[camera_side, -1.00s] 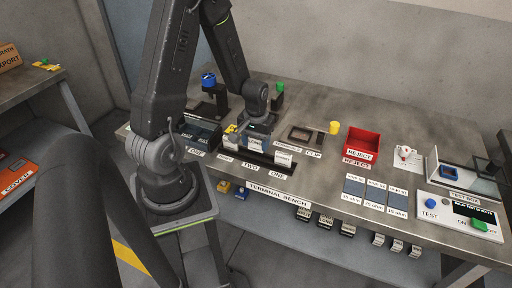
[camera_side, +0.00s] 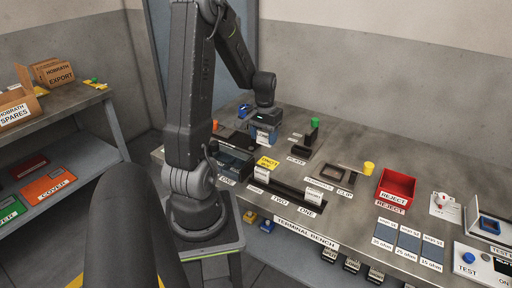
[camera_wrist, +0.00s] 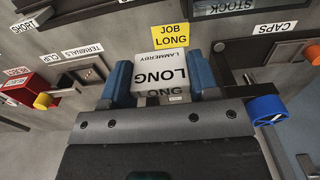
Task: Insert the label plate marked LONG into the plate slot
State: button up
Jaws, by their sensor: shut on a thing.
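My gripper (camera_side: 264,138) hangs above the back left of the bench, left of the dark fixture. In the wrist view its blue fingers (camera_wrist: 160,68) are shut on the white label plate marked LONG (camera_wrist: 162,64), one finger on each side. Small text above LONG reads LAMMERBY. In the side view, a dark fixture (camera_side: 306,143) with an upright stands behind a tag reading PLATE (camera_side: 296,160). The slot opening itself cannot be made out. The plate is apart from this fixture.
A yellow JOB LONG note (camera_wrist: 171,35) lies on the bench. A labelled black rail (camera_side: 290,190) runs in front.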

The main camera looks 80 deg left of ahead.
jog(key=w+a+f, duration=0.1)
jog(key=w+a, duration=0.2)
jog(key=w, duration=0.5)
jog(key=w+a+f, duration=0.1)
jog(key=w+a, duration=0.2)
jog(key=w, duration=0.5)
jog(key=shift+w+a, duration=0.2)
jog(key=shift+a, duration=0.15)
jog(key=shift+f, duration=0.15)
jog(key=shift+f, duration=2.85)
jog(key=shift+f, duration=1.3)
jog(key=o, duration=1)
jog(key=shift+f, duration=0.1)
